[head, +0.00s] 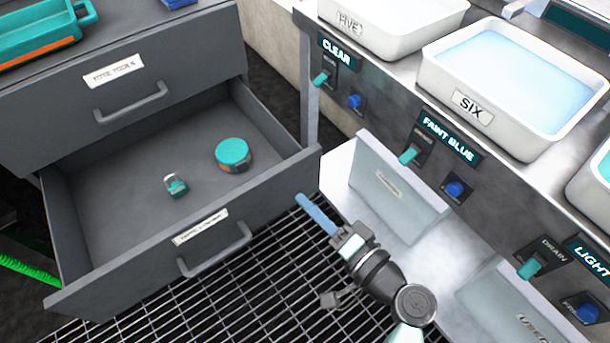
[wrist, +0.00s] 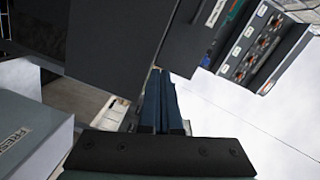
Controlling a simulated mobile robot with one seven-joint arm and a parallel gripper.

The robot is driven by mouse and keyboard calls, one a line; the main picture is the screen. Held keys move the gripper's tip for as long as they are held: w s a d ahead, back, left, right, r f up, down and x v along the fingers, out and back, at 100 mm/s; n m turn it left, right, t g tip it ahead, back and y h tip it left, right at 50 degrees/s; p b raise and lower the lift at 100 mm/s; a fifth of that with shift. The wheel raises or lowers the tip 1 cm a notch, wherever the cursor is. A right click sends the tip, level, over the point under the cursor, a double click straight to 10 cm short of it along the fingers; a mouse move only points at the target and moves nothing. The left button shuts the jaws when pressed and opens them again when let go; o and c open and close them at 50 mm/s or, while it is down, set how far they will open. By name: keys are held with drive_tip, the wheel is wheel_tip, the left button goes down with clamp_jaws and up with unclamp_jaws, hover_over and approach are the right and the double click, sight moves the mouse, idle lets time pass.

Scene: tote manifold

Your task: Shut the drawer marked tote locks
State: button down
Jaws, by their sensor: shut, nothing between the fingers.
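The lower drawer (head: 120,265) stands open in the head view. Its front carries a white label (head: 201,227), too small to read surely, and a grey bar handle (head: 216,251). Inside lie a small teal padlock (head: 175,186) and a round teal-topped roll (head: 233,155). My gripper (head: 305,203) is shut and empty. Its blue fingertips are close to the right end of the drawer front, to the right of the handle; I cannot tell whether they touch it. The shut fingers (wrist: 163,100) also show in the wrist view, near a dark panel edge.
The upper drawer (head: 60,110) above is shut. A bench with white totes (head: 520,95), teal levers (head: 408,155) and blue knobs (head: 453,190) stands to the right. A pale bin (head: 395,195) stands below it. Open floor grating (head: 270,290) lies before the drawer.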

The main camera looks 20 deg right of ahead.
sight(275, 177)
drive_tip(key=s+d+f+m+t, duration=0.1)
drive_tip(key=s+f+m+t, duration=0.1)
drive_tip(key=s+m, duration=0.35)
drive_tip(key=shift+n+h, duration=0.4)
drive_tip(key=shift+n, duration=0.25)
drive_tip(key=x, duration=1.2)
drive_tip(key=shift+w+a+f, duration=0.25)
drive_tip(key=shift+w+f, duration=0.05)
drive_tip(key=shift+f, duration=0.1)
drive_tip(key=shift+b, duration=0.3)
